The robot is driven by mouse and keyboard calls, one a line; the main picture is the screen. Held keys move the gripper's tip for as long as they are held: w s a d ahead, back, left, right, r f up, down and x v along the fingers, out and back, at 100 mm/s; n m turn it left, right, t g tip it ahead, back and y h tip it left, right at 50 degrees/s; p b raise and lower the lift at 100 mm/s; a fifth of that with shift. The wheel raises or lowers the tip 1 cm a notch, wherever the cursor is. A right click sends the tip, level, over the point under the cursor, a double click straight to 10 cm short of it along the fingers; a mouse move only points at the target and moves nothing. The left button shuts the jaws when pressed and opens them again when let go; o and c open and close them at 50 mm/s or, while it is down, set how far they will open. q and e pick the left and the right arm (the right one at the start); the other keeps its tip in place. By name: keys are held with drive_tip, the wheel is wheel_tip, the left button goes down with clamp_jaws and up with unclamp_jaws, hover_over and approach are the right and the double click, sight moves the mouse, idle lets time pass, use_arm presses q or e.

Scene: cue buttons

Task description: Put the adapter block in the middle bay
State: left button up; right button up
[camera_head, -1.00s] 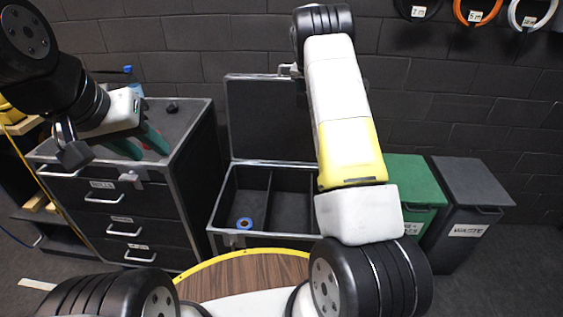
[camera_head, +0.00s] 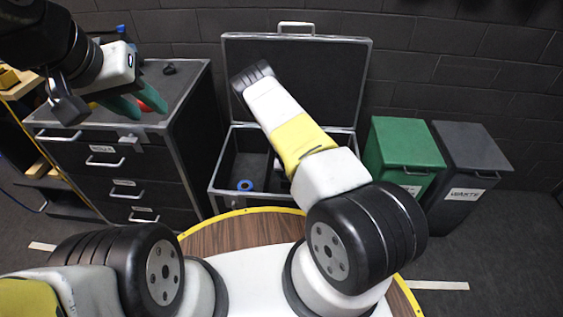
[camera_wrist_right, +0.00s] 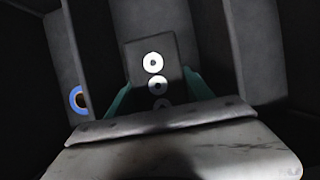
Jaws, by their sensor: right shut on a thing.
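The adapter block (camera_wrist_right: 152,62), a dark block with a column of white rings on its face, is held between the green fingers of my right gripper (camera_wrist_right: 158,88) in the right wrist view. It appears between two dividers of the open black case (camera_head: 224,188), in line with the middle bay; its height against the bay floor cannot be told. In the head view my right arm hides the block, the gripper and much of the bays. My left gripper (camera_head: 143,111) has its green fingers apart above the drawer cabinet, with something red showing behind them.
A blue ring (camera_head: 245,185) lies in the case's left bay and also shows in the right wrist view (camera_wrist_right: 77,99). The case lid stands open behind. The drawer cabinet (camera_head: 100,160) is to the left; a green bin (camera_head: 405,150) and a grey waste bin (camera_head: 470,160) are to the right.

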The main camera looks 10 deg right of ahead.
wheel_tip(320, 180, down, 10)
drive_tip(key=shift+a+r, duration=0.1)
idle(0.4)
drive_tip(key=shift+f, duration=0.2)
drive_tip(key=o, duration=1.8)
drive_tip(key=shift+c, duration=0.2)
